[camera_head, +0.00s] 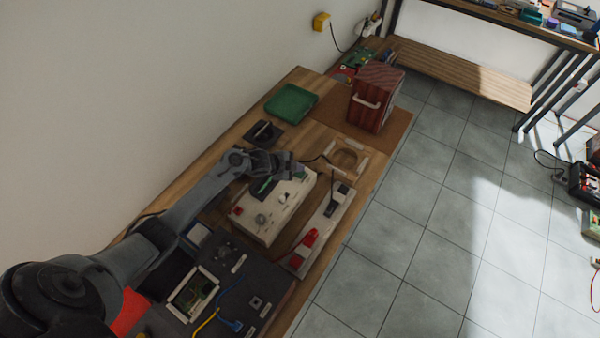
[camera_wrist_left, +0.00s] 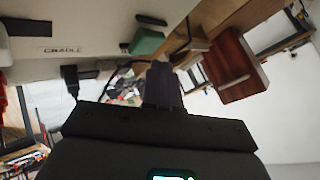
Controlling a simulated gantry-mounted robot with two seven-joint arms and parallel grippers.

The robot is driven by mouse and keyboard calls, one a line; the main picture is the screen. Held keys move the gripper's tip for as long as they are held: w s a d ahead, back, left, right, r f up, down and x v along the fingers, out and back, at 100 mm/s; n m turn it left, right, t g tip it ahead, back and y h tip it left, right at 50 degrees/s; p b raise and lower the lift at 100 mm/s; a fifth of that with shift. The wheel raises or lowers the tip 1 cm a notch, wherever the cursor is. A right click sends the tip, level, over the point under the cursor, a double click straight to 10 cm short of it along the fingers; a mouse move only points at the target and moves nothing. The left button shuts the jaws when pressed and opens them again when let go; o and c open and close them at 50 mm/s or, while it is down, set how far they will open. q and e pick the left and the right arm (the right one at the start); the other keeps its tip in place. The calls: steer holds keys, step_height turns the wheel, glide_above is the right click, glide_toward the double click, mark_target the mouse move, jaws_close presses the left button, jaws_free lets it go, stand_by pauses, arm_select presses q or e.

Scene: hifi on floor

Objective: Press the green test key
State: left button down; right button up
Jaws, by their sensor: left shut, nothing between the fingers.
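A cream test box (camera_head: 268,225) with knobs sits on the bench in the head view. A green patch (camera_head: 263,187) shows on its top beside my left gripper, and a smaller green spot shows near the fingertips; I cannot tell which is the test key. My left gripper (camera_head: 292,168) is shut and empty over the box's far end; contact cannot be told. In the left wrist view, the gripper's dark fingers (camera_wrist_left: 162,86) point toward a green block (camera_wrist_left: 147,42) at the edge of a pale panel (camera_wrist_left: 90,28) marked "CRADLE". My right gripper is out of view.
A red-brown box (camera_head: 374,100) with a pale handle stands farther along the bench. A green case (camera_head: 291,103) lies near the wall. A pale strip (camera_head: 322,228) with red and black parts lies right of the test box. Tiled floor (camera_head: 430,225) is open to the right.

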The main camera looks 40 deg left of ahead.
mark_target(298, 174)
arm_select(q)
steer(key=shift+f, duration=0.2)
steer(key=shift+f, duration=0.25)
stand_by(0.3)
steer(key=shift+f+b, duration=0.55)
steer(key=shift+b, duration=0.05)
stand_by(0.6)
steer(key=shift+r, duration=0.15)
steer(key=shift+r+p, duration=0.85)
steer(key=shift+p, duration=0.15)
steer(key=shift+r, duration=0.1)
step_height(298, 174, up, 5)
steer(key=p, duration=0.4)
steer(key=shift+p, duration=0.4)
